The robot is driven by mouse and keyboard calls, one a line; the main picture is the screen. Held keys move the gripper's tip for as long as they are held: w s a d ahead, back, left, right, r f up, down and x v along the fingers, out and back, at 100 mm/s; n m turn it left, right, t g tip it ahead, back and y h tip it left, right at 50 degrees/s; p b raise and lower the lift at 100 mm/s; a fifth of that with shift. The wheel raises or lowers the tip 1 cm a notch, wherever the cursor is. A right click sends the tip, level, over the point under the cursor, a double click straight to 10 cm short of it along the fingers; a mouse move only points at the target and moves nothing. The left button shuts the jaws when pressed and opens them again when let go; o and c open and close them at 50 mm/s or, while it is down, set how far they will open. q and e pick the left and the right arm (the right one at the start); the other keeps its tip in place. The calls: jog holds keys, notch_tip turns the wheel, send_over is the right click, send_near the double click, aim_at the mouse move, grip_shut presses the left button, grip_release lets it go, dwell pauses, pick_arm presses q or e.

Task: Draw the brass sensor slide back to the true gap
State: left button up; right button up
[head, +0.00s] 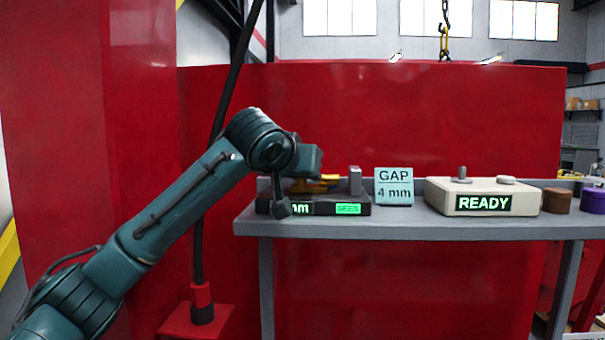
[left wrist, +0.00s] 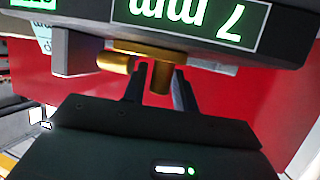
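The brass sensor slide (head: 316,184) sits on a dark base (head: 335,198) on the bench, partly hidden by my left arm in the head view. In the left wrist view, which is upside down, the slide shows a brass post (left wrist: 160,78) and a rounded brass sensor tip (left wrist: 114,62) facing a grey block (left wrist: 75,52). My left gripper (left wrist: 160,92) is open, with one dark finger on each side of the post and small gaps beside it. My right gripper is not in view.
A card (head: 394,187) reads "GAP 4 mm". A cream box (head: 483,196) with a "READY" display stands to its right, then brown (head: 557,200) and purple (head: 593,200) round containers. The grey bench (head: 420,226) has a clear front strip. A dark slanted pole (head: 228,90) stands behind my arm.

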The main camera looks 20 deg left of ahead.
pick_arm(q)
jog(key=d+b+v, duration=0.1)
jog(key=b+v, duration=0.1)
jog(key=v, duration=1.1)
jog(key=shift+a+b, duration=0.3)
jog(key=shift+a, duration=0.15)
jog(key=shift+o, duration=0.2)
jog(key=shift+s+r, duration=0.1)
